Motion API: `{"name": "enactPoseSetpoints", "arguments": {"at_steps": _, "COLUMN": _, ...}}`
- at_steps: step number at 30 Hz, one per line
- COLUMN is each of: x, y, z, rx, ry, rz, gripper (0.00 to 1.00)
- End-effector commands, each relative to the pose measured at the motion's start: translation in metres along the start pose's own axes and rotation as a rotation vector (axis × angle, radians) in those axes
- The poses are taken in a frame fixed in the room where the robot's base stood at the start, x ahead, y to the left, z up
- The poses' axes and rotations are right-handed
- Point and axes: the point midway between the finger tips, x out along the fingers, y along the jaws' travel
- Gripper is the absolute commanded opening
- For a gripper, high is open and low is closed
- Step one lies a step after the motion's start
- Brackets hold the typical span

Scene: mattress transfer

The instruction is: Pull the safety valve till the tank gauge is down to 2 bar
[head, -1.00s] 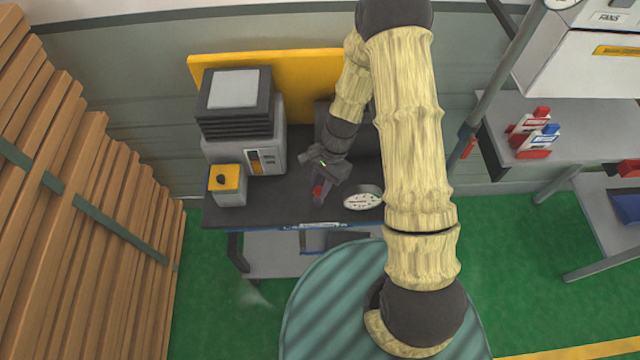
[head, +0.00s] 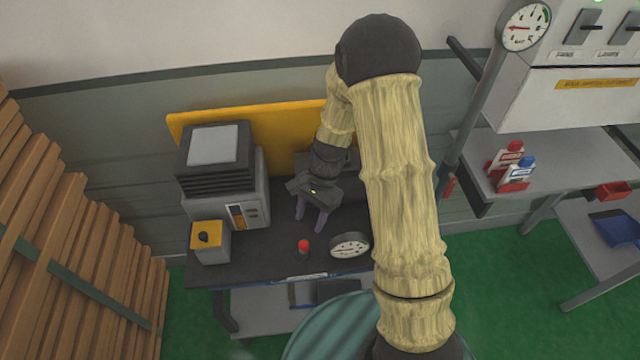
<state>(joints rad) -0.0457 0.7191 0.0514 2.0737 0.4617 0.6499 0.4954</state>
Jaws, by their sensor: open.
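A small red-topped knob (head: 304,245), which looks like the safety valve, stands upright near the front of the dark bench (head: 262,262). A round white dial gauge (head: 350,246) sits just right of it; its reading is too small to make out. My gripper (head: 310,222) is open and empty, fingers pointing down, a little behind and above the red knob and apart from it. A second round gauge (head: 525,26) is on the grey post at upper right, with a red needle pointing left. I cannot tell which gauge is the tank's.
A grey machine (head: 222,175) and a yellow-topped box with a black knob (head: 208,240) stand on the bench's left. A yellow panel (head: 270,125) is behind. Stacked wooden slats (head: 70,250) fill the left.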

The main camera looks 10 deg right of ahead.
Motion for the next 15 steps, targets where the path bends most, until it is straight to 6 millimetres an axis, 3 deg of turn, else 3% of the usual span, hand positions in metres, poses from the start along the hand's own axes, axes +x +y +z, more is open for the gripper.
{"name": "enactPoseSetpoints", "arguments": {"at_steps": 15, "x": -0.096, "y": 0.000, "z": -0.001, "rx": 0.001, "ry": 0.003, "rz": -0.003, "gripper": 0.46}}
